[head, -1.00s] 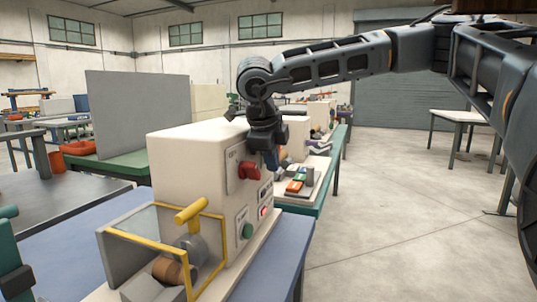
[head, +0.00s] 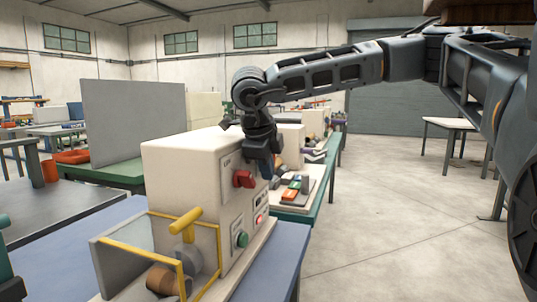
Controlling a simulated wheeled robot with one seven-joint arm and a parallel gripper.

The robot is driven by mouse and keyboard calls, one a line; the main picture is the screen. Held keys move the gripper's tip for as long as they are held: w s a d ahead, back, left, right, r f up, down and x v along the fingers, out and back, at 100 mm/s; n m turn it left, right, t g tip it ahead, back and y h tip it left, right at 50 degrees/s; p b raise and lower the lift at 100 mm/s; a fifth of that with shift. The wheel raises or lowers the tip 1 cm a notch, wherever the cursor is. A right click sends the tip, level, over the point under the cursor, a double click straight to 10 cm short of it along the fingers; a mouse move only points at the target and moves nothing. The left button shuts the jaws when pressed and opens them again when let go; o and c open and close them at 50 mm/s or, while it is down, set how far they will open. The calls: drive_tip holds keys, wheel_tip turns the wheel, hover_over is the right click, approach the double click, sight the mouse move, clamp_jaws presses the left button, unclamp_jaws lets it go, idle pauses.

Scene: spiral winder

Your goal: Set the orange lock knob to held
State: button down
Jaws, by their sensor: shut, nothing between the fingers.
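The winder is a cream box-shaped machine (head: 185,160) with controls on its right-hand face. A red knob (head: 243,178) sticks out near the top of that face. I see no clearly orange knob; whether this red one is the lock knob, or another is hidden behind my gripper, I cannot tell. The knob's setting is too small to read. My gripper (head: 268,174) points down beside the panel, just right of the red knob. It is shut and empty. Whether it touches the panel or knob I cannot tell.
Below the knob are a green button (head: 242,240) and a glowing red button (head: 259,220). A yellow-framed guard with a yellow handle (head: 186,220) stands in front, over a brown roll. Behind is a green bench (head: 314,200) with coloured blocks. The floor at right is open.

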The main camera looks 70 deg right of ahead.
drive_tip(key=shift+r, duration=0.15)
idle(0.4)
drive_tip(key=shift+r, duration=0.7)
